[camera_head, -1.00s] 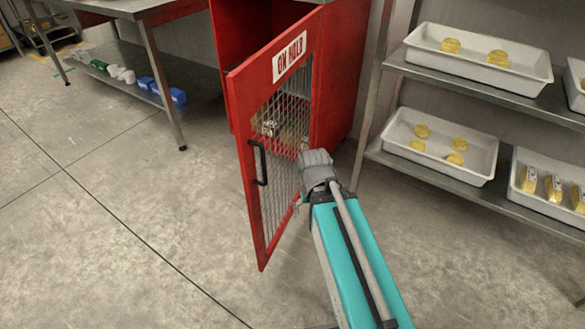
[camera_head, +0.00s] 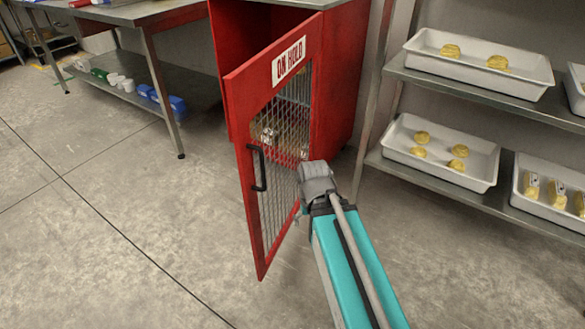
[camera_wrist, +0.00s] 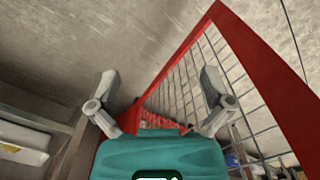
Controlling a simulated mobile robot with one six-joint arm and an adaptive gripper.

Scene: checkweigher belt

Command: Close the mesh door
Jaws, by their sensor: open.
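The mesh door (camera_head: 279,150) of the red cabinet stands well open in the head view, hinged on its right side. It has a red frame, an "ON HOLD" sign and a black handle (camera_head: 258,168) near its free left edge. My gripper (camera_head: 315,175) is in front of the cabinet, to the right of the door's mesh. In the wrist view the door's red frame and mesh (camera_wrist: 230,75) run diagonally beyond the fingers. My gripper (camera_wrist: 158,85) has its two fingers spread with nothing held between them. I cannot tell whether the right finger touches the mesh.
Packed goods show dimly inside the red cabinet (camera_head: 338,95). A metal rack (camera_head: 505,205) with white trays of yellow items stands close on the right. A steel table (camera_head: 150,20) with a low shelf stands at the left. The floor left of the door is clear.

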